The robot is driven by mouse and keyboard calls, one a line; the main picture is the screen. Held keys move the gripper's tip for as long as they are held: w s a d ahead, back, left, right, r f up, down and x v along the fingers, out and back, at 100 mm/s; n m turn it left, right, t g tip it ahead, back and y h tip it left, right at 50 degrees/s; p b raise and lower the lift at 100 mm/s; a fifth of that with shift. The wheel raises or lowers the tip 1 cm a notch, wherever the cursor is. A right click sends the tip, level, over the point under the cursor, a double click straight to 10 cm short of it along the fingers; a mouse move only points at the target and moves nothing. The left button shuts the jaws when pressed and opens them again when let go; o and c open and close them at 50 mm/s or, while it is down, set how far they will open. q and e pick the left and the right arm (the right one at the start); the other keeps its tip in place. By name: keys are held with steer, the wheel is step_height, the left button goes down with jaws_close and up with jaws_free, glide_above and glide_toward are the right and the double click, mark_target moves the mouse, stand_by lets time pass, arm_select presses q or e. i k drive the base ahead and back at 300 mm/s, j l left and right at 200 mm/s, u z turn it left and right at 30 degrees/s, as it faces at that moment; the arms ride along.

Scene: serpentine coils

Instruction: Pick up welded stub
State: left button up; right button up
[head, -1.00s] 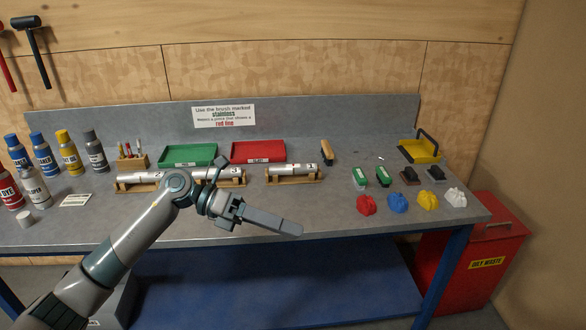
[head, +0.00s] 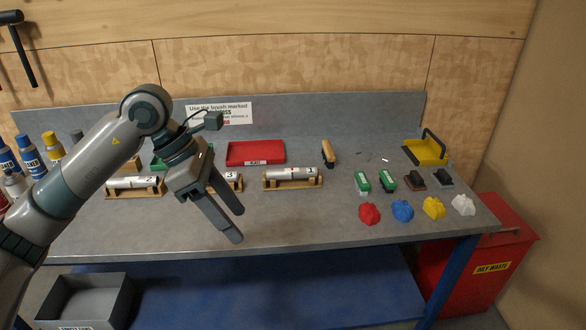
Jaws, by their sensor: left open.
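Silvery welded stubs lie on wooden cradles on the grey bench. One stub (head: 135,182) is at the left, and another stub (head: 290,174) lies right of my gripper. Between them, a stub (head: 230,176) marked 3 is mostly hidden behind my left gripper. My left gripper (head: 236,223) is open and empty, its fingers pointing down and right over the bench, in front of the middle stub. It appears apart from every stub. My right gripper is not in view.
A red tray (head: 256,153) and a partly hidden green tray (head: 168,162) stand behind the stubs. Brushes (head: 362,183) and coloured cloths (head: 403,210) lie at the right. Bottles (head: 30,156) stand at the left. The bench front is clear.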

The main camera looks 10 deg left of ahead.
mark_target(305, 173)
steer(key=i, duration=1.7)
